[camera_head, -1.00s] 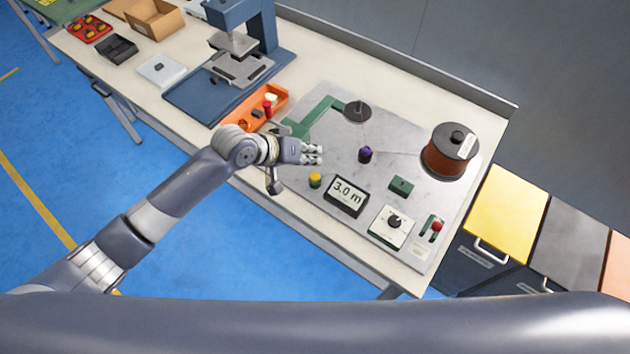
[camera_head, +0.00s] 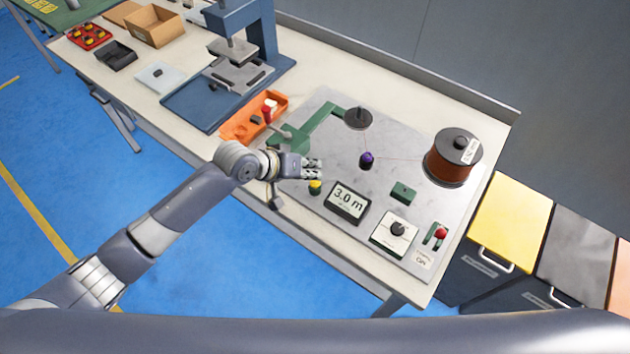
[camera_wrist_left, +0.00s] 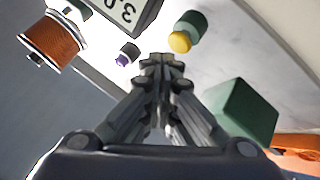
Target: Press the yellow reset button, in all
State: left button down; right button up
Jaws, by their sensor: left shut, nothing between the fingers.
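The yellow reset button (camera_head: 315,187) sits on a green base on the grey winder plate, left of the display reading 3.0 m (camera_head: 348,201). My left gripper (camera_head: 314,168) is shut and empty, with its fingertips just behind and above the button in the head view. In the left wrist view the yellow button (camera_wrist_left: 180,42) shows just past the closed fingertips (camera_wrist_left: 162,62), slightly to their right. A gap to the button seems to remain; I cannot tell its height. My right gripper is not in view.
The plate also carries a purple-topped post (camera_head: 366,160), a green block (camera_head: 403,192), a dial panel (camera_head: 396,229), a red-knobbed switch (camera_head: 440,233) and a copper wire spool (camera_head: 446,168). An orange tray (camera_head: 235,130) and a green arm (camera_head: 325,124) stand close behind my gripper.

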aim_at(312, 181)
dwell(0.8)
pick_arm(q)
jog(key=shift+f, duration=0.15)
jog(key=shift+f, duration=0.25)
jog(key=shift+f, duration=0.6)
dwell(0.7)
jog(key=shift+r+p, duration=0.85)
jog(key=shift+r, duration=0.15)
notch_tip(312, 181, up, 5)
jog(key=p, duration=0.5)
jog(key=shift+r, duration=0.1)
